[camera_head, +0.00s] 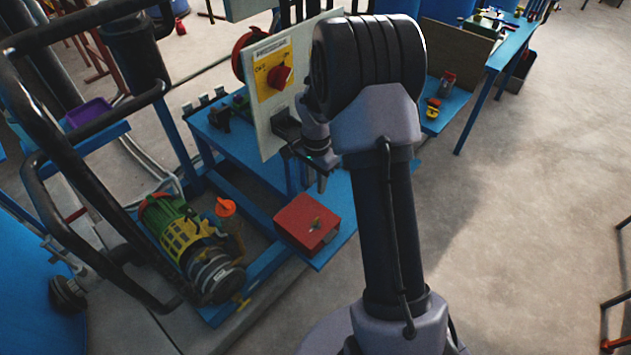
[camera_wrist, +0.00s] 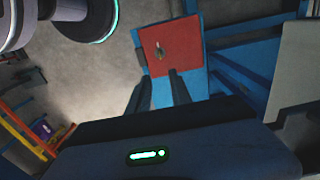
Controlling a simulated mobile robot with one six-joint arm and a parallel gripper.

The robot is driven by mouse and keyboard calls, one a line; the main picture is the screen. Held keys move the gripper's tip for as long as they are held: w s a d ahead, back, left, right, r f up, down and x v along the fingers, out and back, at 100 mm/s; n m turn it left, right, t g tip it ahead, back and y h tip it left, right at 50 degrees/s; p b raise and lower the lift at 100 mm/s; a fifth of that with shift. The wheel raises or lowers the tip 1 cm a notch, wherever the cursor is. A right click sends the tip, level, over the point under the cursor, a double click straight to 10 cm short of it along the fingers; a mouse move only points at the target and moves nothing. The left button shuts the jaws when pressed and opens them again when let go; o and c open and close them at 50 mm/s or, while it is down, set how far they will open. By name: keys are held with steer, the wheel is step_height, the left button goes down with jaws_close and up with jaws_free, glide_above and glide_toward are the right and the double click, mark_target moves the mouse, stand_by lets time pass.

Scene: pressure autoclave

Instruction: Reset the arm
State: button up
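My gripper is seen from behind in the wrist view (camera_wrist: 158,78), with two dark fingers apart and nothing between them. In the head view it is small and partly hidden by my arm (camera_head: 318,178), pointing down. A red box (camera_head: 307,222) with a small key-like piece on top sits on the low blue shelf below and in front of it. The red box also shows in the wrist view (camera_wrist: 182,47), beyond the fingertips and apart from them.
An upright panel with a red rotary switch (camera_head: 280,76) stands close beside my gripper. A green and yellow motor pump (camera_head: 185,235) sits at lower left, near thick black rails (camera_head: 60,140). A blue workbench (camera_head: 505,55) is at upper right. The floor (camera_head: 520,200) at right is mostly clear.

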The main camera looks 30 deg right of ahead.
steer(key=s+a+r+n+t, duration=0.1)
steer(key=s+a+r+n, duration=0.15)
steer(key=a+r, duration=0.45)
steer(key=s+a+r+n+t, duration=0.2)
steer(key=s+r, duration=0.2)
steer(key=r, duration=0.7)
steer(key=s+a+r+n+t+y, duration=0.1)
steer(key=s+a+r+n, duration=0.1)
steer(key=s, duration=0.6)
steer(key=s+a+r+n+t+y, duration=0.1)
steer(key=s+a+r+n, duration=0.2)
steer(key=s+a, duration=0.4)
steer(key=shift+s+r+t, duration=0.4)
steer(key=shift+s+r, duration=0.45)
steer(key=shift+s, duration=0.05)
